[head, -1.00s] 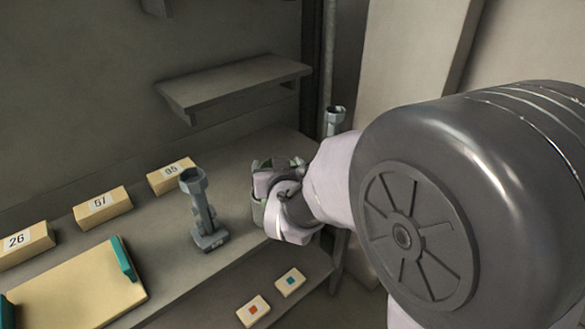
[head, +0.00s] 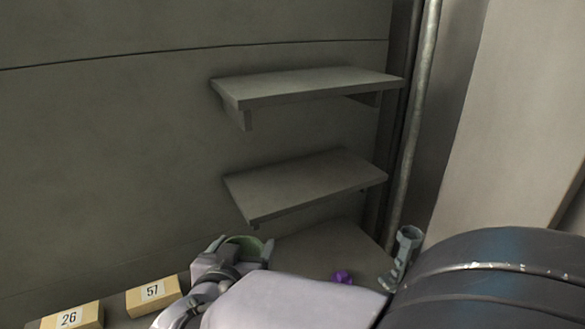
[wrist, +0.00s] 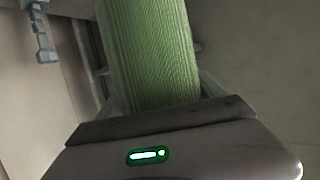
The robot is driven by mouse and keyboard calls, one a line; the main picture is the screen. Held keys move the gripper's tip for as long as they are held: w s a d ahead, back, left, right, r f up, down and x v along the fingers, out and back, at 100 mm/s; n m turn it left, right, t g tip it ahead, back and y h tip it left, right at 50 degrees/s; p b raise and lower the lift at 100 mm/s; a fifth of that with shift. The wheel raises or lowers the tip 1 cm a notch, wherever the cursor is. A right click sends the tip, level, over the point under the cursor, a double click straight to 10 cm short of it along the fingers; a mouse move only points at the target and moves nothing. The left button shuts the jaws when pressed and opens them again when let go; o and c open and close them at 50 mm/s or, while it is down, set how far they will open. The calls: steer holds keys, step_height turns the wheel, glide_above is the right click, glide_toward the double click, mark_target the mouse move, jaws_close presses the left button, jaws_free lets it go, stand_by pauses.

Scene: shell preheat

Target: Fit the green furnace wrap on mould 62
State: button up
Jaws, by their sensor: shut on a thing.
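My gripper (head: 243,250) is shut on the green furnace wrap (head: 250,242), a curved piece whose edge shows between the fingers in the head view. In the wrist view the wrap (wrist: 150,60) fills the upper middle, with a ribbed pale-green surface, and the gripper body is below it. The head view places the wrap above the bench, in front of the lower wall shelf. No number 62 can be read in either view, so I cannot tell which thing is mould 62.
Tan blocks marked 26 (head: 72,318) and 57 (head: 153,296) stand at lower left. Two empty wall shelves (head: 310,88), (head: 305,187) are behind. A grey post-like fitting (head: 403,257) and a small purple thing (head: 342,277) are at right. Another grey fitting (wrist: 41,38) shows in the wrist view.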

steer(key=f+b, duration=0.7)
steer(key=f, duration=0.2)
steer(key=f+b, duration=0.7)
steer(key=f, duration=0.2)
steer(key=f+b, duration=0.7)
steer(key=f, duration=0.1)
steer(key=shift+s+f, duration=0.4)
steer(key=o, duration=1.4)
steer(key=shift+c, duration=0.2)
